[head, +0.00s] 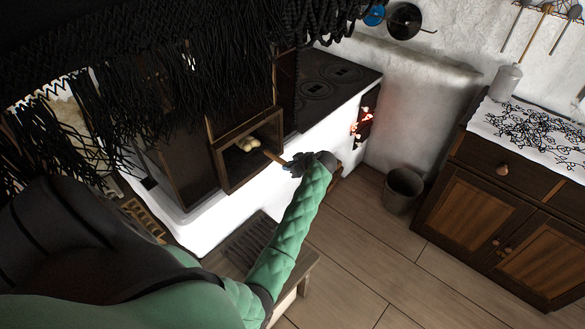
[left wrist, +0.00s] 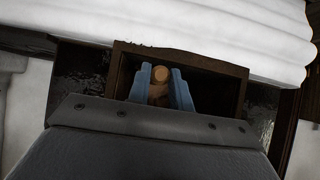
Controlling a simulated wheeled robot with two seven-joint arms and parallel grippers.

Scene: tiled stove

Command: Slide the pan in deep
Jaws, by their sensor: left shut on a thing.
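The pan's wooden handle (head: 273,156) sticks out of the square oven opening (head: 222,170) in the stove. Pale rounded lumps (head: 249,143) show inside the opening, where the pan's body is dark and hard to make out. My left gripper (head: 293,163) is just outside the opening, shut on the handle. In the left wrist view, its two blue fingers (left wrist: 160,90) stand on either side of the round handle end (left wrist: 160,74), in front of the dark opening. My right gripper is not in view.
The black stove top (head: 325,85) lies behind the oven, with a glowing fire opening (head: 363,123) to its right. A bucket (head: 403,188) stands on the floor, left of a wooden cabinet (head: 480,205). A slatted bench (head: 262,250) is below my arm. Black fringe hangs across the top left.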

